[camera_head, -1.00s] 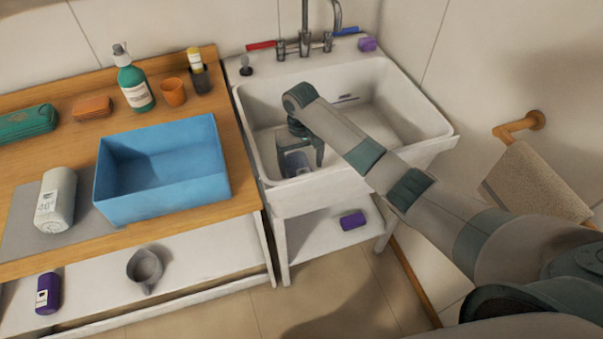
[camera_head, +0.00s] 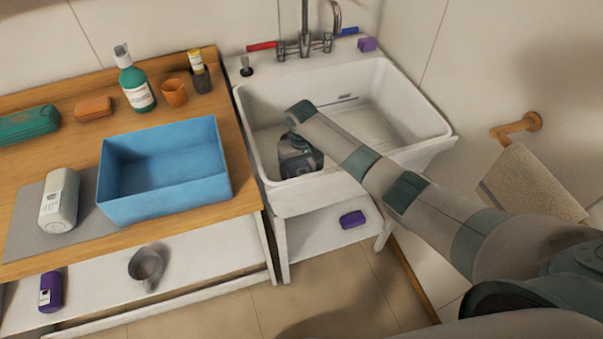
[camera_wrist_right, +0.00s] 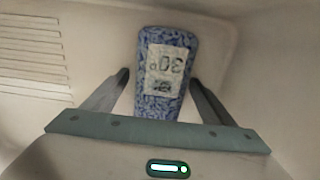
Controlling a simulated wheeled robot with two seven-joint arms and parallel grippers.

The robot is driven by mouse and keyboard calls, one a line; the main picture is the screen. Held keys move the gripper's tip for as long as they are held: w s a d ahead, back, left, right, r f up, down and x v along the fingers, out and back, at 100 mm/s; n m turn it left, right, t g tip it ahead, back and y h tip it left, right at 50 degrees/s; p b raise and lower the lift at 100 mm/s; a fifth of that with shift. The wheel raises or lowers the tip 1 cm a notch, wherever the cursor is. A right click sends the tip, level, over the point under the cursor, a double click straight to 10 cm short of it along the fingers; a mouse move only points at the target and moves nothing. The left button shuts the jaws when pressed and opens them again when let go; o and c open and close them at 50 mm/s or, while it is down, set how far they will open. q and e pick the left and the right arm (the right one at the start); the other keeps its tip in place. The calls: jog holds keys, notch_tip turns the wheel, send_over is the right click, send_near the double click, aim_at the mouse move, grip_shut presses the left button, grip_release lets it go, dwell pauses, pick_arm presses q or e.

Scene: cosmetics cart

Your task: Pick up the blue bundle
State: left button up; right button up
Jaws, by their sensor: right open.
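The blue bundle (camera_wrist_right: 158,104) shows in the right wrist view as a blue patterned roll with a white label. It lies on the bottom of the white sink (camera_head: 272,110). My right gripper (camera_wrist_right: 160,78) is open, with one finger on each side of the bundle and gaps visible beside it. In the head view my right gripper (camera_head: 299,160) is down in the sink near its front left corner, and it hides most or all of the bundle. My left gripper is not in view.
The sink's front wall is close to my right gripper. The faucet (camera_head: 305,42) rises behind the sink. A towel (camera_head: 530,185) hangs at right.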

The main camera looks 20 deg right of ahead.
aim_at(302, 168)
dwell(0.3)
jog(key=c, duration=1.4)
jog(key=shift+r, duration=0.1)
jog(key=shift+r, duration=0.1)
notch_tip(302, 168, up, 10)
jog(key=shift+f+b, duration=0.1)
jog(key=shift+b, duration=0.65)
